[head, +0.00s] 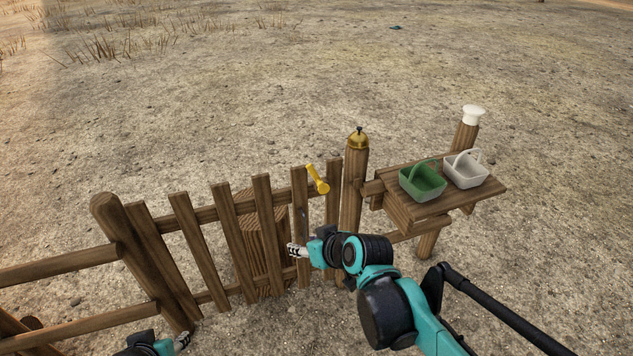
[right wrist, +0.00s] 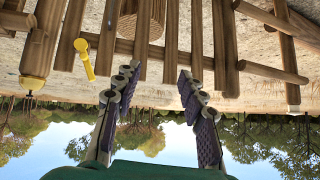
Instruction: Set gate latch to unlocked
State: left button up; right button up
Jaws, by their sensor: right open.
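The wooden picket gate (head: 265,205) stands in front of me. Its yellow latch (head: 318,180) sits near the top right of the gate, its lever tilted up and to the left from a round end. My right gripper (head: 295,250) is open and empty, lower than the latch and slightly left of it, apart from it. In the right wrist view, which is upside down, the latch (right wrist: 86,60) shows left of the open fingers (right wrist: 157,82). My left gripper (head: 182,342) shows only partly at the bottom edge, and its jaws are too small to judge.
A gold bell (head: 358,139) tops the post right of the gate. Beyond it, a wooden shelf (head: 487,192) holds a green basket (head: 422,182) and a white basket (head: 466,170). A white-capped post (head: 467,135) stands behind. A round wooden thing (head: 262,240) is behind the pickets.

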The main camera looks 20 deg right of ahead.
jog(key=w+d+t+y, duration=0.1)
jog(key=w+t, duration=0.2)
jog(key=w, duration=1)
jog(key=t+b, duration=0.2)
jog(key=t, duration=0.2)
send_near(321, 186)
jog(key=a+r, duration=0.5)
jog(key=a, duration=0.3)
jog(key=w+d+f+m+t+h, duration=0.1)
jog(key=w+d+f+t+h, duration=0.15)
jog(key=d+f, duration=0.35)
jog(key=shift+g+h, duration=0.35)
jog(key=shift+g, duration=0.1)
jog(key=w+b, duration=0.1)
jog(key=w, duration=0.2)
jog(key=w+b, duration=0.1)
jog(key=w, duration=0.2)
jog(key=shift+w+f, duration=0.2)
jog(key=shift+w, duration=0.15)
jog(key=shift+w+r, duration=0.1)
jog(key=shift+w, duration=0.55)
